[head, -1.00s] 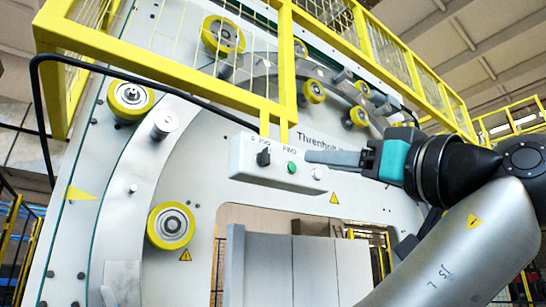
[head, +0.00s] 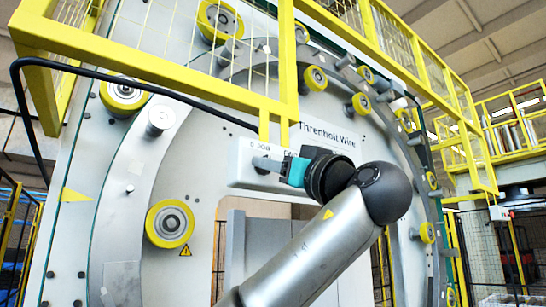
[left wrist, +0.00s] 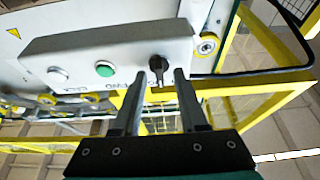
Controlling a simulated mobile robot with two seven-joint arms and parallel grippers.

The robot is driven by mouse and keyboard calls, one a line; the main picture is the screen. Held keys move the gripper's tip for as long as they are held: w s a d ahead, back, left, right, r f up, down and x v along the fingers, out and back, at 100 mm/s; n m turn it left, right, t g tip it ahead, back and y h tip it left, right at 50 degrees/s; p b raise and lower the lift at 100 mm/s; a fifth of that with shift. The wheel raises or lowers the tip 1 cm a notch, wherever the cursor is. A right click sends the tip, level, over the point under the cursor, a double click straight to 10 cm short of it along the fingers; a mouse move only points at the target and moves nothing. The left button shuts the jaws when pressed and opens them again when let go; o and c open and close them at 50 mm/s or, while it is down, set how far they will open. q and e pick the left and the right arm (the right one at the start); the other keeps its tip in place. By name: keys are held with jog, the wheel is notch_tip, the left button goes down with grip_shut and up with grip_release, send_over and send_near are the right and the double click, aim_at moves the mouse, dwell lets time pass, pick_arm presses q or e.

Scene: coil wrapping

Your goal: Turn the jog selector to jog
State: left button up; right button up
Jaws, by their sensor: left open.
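The black jog selector (left wrist: 158,65) shows in the left wrist view on the pale grey control box (left wrist: 100,52), which appears upside down there. Its narrow grip points down in that picture, toward the printed labels. My left gripper (left wrist: 159,78) is open, with one finger on each side of the selector; I cannot tell whether either touches it. In the head view, my left gripper (head: 258,163) is at the control box (head: 236,172), and it hides most or all of the selector below the jog label. My right gripper is not in view.
A green button (left wrist: 104,69) and a white button (left wrist: 58,75) sit beside the selector on the box. A yellow guard frame (head: 288,60) and a black cable (head: 110,72) pass close above it. Yellow-rimmed rollers (head: 170,223) stand out from the machine face.

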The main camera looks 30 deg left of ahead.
pick_arm(q)
jog(key=shift+a, duration=0.1)
grip_shut()
dwell(0.3)
